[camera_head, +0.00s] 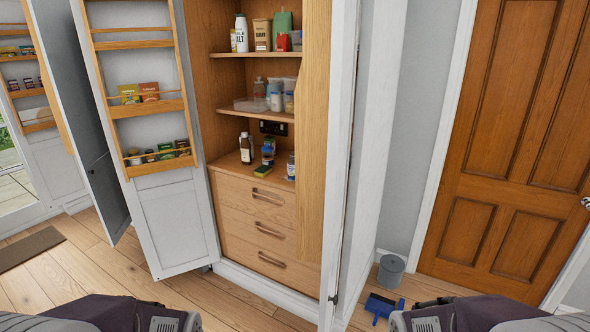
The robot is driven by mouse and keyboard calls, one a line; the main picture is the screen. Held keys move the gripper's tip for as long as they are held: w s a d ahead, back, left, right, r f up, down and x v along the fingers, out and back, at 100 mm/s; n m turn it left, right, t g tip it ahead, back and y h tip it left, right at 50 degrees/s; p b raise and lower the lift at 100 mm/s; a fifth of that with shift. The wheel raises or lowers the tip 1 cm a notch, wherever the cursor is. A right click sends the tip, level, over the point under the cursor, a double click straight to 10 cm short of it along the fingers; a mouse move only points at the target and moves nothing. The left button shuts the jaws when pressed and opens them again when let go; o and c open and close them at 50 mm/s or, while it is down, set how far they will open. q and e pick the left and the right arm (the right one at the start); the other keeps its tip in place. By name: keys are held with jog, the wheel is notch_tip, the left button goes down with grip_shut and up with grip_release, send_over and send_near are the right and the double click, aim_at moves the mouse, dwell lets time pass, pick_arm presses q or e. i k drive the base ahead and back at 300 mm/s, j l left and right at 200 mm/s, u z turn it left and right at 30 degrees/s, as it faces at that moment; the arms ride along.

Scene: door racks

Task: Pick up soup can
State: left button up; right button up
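Several small cans or jars (166,151) stand in the lowest wooden rack (160,167) on the inside of the open white cupboard door, left of the middle in the head view. They are too small to read, and I cannot tell which one is the soup can. The rack's rail covers part of them. Only parts of my two arms show at the bottom left and bottom right corners. Neither gripper is in view.
The open door (176,222) stands left of a wooden cupboard with bottles, tubs and drawers (256,205). A second white door (353,190) juts forward on the right. A grey bucket (391,273) and blue dustpan (382,305) are on the floor. Floor left of the cupboard is mostly clear.

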aim_at(290, 163)
jog(key=i+j, duration=0.25)
jog(key=i+j+z, duration=0.15)
jog(key=i+j, duration=0.15)
jog(key=j, duration=0.15)
jog(key=i+j, duration=0.25)
jog(key=j, duration=0.15)
jog(key=i+j+z, duration=0.1)
jog(key=i+j, duration=0.35)
jog(key=j, duration=0.3)
jog(key=i+j+z, duration=0.2)
jog(key=i+j, duration=0.35)
jog(key=i, duration=0.15)
jog(key=i+l, duration=0.3)
jog(key=i, duration=0.15)
